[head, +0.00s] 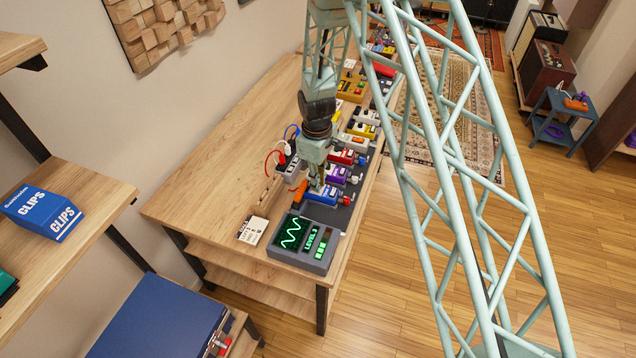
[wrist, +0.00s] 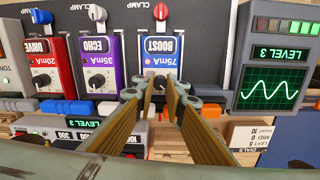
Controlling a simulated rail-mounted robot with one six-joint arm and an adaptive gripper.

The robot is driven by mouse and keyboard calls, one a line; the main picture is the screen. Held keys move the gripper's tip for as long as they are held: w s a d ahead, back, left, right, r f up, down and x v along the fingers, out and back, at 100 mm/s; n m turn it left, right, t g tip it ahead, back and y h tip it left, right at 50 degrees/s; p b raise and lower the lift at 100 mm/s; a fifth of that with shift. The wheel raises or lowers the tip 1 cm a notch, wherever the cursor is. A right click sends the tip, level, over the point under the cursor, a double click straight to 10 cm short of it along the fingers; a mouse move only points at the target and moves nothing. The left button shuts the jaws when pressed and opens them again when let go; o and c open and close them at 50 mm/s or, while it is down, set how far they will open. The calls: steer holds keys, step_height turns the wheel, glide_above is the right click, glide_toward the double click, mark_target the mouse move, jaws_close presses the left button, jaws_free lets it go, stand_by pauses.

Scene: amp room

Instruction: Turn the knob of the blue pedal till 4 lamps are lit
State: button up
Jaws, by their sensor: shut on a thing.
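The blue pedal, labelled BOOST and 75mA, is in the wrist view (wrist: 171,50) and near the front end of the bench in the head view (head: 324,196). My gripper (wrist: 159,84) reaches down over it, its two fingers shut around the pedal's dark knob (wrist: 157,82). The fingers partly cover the knob, so its pointer is hard to read. The level meter (wrist: 233,98) stands just right of the pedal in the wrist view. Its screen reads LEVEL 3 above a green wave. The same meter shows in the head view (head: 285,259) with green lamps lit.
A purple ECHO pedal (wrist: 99,62) and a red DRIVE pedal (wrist: 47,66) stand in a row beside the blue one. A grey box with a red cable (head: 288,165) and an orange block (head: 299,192) lie close by. A paper card (head: 252,230) lies beside the meter.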

steer(key=shift+m+b, duration=0.4)
steer(key=shift+f+m+b, duration=0.1)
steer(key=shift+m+b, duration=0.85)
steer(key=shift+m, duration=0.15)
steer(key=shift+m+b, duration=1)
steer(key=shift+m, duration=0.4)
steer(key=o, duration=0.8)
steer(key=shift+o, duration=0.2)
steer(key=shift+r, duration=0.25)
steer(key=shift+s+a+r, duration=0.1)
steer(key=shift+r, duration=3.75)
